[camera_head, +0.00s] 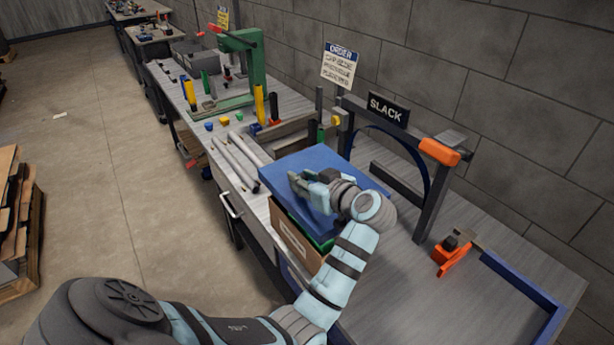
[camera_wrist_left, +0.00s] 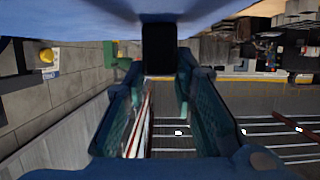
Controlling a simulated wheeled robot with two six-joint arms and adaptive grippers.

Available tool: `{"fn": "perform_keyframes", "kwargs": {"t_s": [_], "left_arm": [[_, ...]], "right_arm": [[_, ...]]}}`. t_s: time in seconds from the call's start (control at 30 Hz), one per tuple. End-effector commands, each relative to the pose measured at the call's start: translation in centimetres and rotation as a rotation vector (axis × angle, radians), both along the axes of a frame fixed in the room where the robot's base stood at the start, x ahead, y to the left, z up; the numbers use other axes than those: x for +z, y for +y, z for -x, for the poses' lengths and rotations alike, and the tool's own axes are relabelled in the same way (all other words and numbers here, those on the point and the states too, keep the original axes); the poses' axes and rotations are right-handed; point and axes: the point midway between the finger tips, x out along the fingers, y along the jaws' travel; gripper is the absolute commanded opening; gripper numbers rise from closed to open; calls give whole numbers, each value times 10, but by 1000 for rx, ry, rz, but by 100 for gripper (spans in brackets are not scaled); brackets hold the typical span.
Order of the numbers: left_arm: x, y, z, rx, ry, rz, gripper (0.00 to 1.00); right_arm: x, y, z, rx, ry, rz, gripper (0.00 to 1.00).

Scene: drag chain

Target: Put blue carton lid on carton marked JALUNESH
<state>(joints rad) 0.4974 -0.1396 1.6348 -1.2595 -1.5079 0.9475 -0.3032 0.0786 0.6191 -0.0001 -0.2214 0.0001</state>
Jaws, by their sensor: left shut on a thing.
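The blue carton lid (camera_head: 287,168) is a flat blue panel just above or on a brown carton (camera_head: 292,236) on the bench; whether it is seated I cannot tell. My left gripper (camera_head: 303,184) is over the lid's top and shut on it. In the left wrist view my gripper's fingers (camera_wrist_left: 160,95) flank a dark block, and the lid's blue surface (camera_wrist_left: 70,18) fills the top. The carton's near side shows a pale label, too small to read, so I cannot confirm JALUNESH. A green edge (camera_head: 326,246) shows beneath the lid. My right gripper is out of view.
A black SLACK sign (camera_head: 388,109) and a frame with an orange-handled part (camera_head: 440,151) stand behind the lid. Grey rods (camera_head: 234,166) lie to its left.

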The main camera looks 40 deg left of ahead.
Motion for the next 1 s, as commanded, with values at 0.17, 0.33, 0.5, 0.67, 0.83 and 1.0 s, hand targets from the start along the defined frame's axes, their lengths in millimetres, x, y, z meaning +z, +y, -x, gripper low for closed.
{"fn": "perform_keyframes", "kwargs": {"t_s": [0.17,0.33,0.5,0.67,0.83,1.0], "left_arm": [[-11,-1,-6,-2,4,-7,0],[-34,0,-6,1,6,-8,0],[-55,0,-6,1,6,-8,0],[-61,0,-6,0,5,-8,0],[-59,0,-6,0,4,-8,0],[-59,0,-6,0,4,-8,0]], "right_arm": [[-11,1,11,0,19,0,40],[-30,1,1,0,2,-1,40],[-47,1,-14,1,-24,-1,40],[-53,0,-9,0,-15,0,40],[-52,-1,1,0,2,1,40],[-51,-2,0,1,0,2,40]]}}
